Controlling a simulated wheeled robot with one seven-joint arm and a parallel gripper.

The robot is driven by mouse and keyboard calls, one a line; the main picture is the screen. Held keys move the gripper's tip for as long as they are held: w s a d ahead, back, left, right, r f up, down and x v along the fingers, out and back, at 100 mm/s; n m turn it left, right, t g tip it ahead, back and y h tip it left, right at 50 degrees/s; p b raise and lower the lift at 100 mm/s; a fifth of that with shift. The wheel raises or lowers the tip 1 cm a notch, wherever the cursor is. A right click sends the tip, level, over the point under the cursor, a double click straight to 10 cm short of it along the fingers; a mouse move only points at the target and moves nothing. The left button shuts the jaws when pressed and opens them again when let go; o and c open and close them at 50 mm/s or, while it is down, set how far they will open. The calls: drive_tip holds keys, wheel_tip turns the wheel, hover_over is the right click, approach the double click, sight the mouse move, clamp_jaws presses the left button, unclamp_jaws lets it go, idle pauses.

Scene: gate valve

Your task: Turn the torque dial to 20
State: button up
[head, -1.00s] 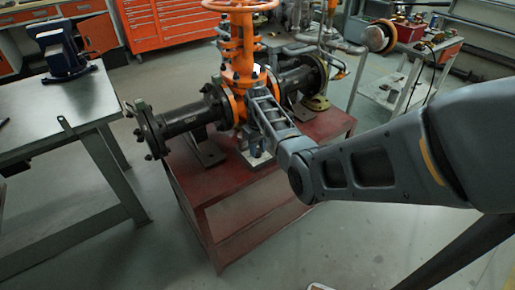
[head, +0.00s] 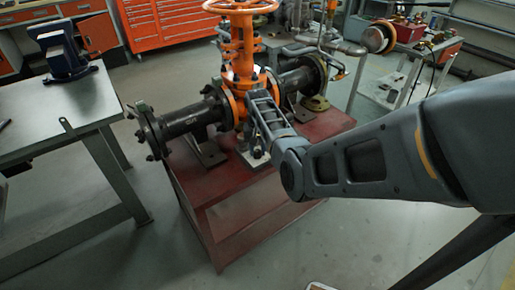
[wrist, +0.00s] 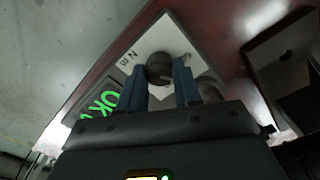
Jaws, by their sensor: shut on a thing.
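The torque dial (wrist: 160,68) is a dark round knob on a white plate (wrist: 150,38) with dark lettering, partly cut off by my gripper. My gripper (wrist: 166,82) has its two blue fingers on either side of the knob and is shut on it. A green "OK" display (wrist: 104,100) is lit beside the plate, at left in the wrist view. In the head view my gripper reaches down in front of the orange gate valve (head: 238,60); its fingertips and the dial are hidden there. The white base (head: 254,158) shows below my wrist. No dial number is readable.
The valve's dark flanged pipe (head: 190,120) runs to both sides above the red stand (head: 240,225). A grey workbench (head: 60,115) with a blue vise (head: 62,52) stands at left. A cart (head: 400,80) stands at right. The floor in front is clear.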

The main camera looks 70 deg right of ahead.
sight(258, 151)
drive_tip(key=m, duration=0.5)
drive_tip(key=shift+m, duration=0.3)
drive_tip(key=m, duration=0.5)
drive_tip(key=shift+m, duration=0.3)
drive_tip(key=o, duration=1)
drive_tip(key=shift+o, duration=0.2)
drive_tip(key=shift+r, duration=3.9)
